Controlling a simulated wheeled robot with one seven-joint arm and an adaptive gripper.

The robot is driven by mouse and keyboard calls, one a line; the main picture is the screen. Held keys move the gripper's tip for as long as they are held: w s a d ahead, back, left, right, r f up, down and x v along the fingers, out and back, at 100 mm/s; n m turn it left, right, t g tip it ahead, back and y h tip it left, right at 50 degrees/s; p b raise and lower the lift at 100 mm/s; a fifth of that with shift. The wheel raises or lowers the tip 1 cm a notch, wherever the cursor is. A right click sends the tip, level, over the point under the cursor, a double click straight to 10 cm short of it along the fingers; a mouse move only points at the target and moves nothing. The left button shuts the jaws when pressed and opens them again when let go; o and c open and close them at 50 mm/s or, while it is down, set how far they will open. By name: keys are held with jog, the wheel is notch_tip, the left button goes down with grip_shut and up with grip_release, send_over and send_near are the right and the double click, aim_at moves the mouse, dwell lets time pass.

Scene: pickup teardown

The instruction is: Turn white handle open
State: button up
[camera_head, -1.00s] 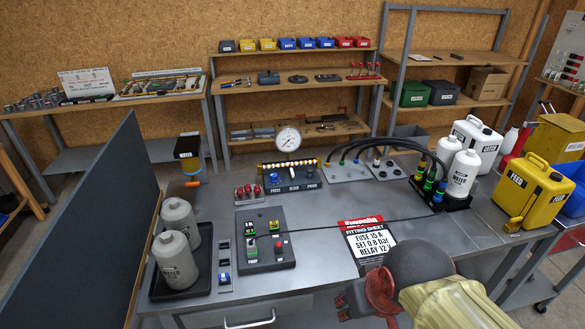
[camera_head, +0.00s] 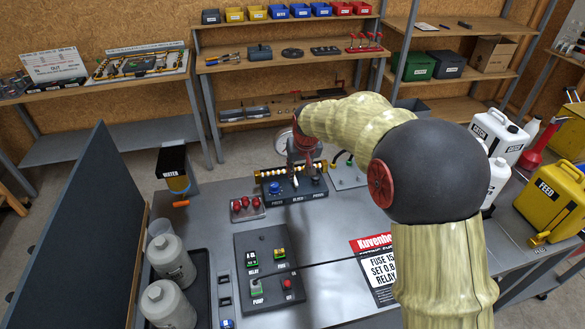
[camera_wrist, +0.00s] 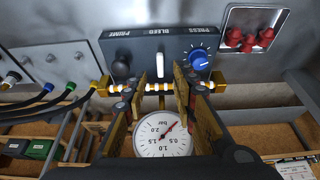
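The white handle (camera_wrist: 160,66) sits at the middle label, BLEED, of the dark panel (camera_wrist: 120,46), which appears upside down in the wrist view. It stands upright in the picture. It also shows small in the head view (camera_head: 296,184), below my gripper. My gripper (camera_wrist: 161,88) is open, its two fingers spread in front of the panel with the handle between their lines. I see no contact with the handle. In the head view my gripper (camera_head: 305,160) is over the panel, and the fingertips are hard to make out.
A blue knob (camera_wrist: 199,58) and a black knob (camera_wrist: 121,68) flank the handle. A pipe with white and brass fittings (camera_wrist: 98,88) runs along the panel, near the fingers. A round gauge (camera_wrist: 163,137) lies between the fingers in the wrist view. Red caps (camera_wrist: 248,40) sit nearby.

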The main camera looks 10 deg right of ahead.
aim_at(296, 182)
jog(key=b+x, duration=0.1)
jog(key=x, duration=0.2)
jog(key=w+x, duration=0.1)
jog(key=x, duration=0.3)
jog(key=shift+f+b, duration=0.15)
jog(key=shift+b, duration=0.25)
jog(key=shift+c, duration=1.1)
jog(key=c, duration=0.4)
grip_shut()
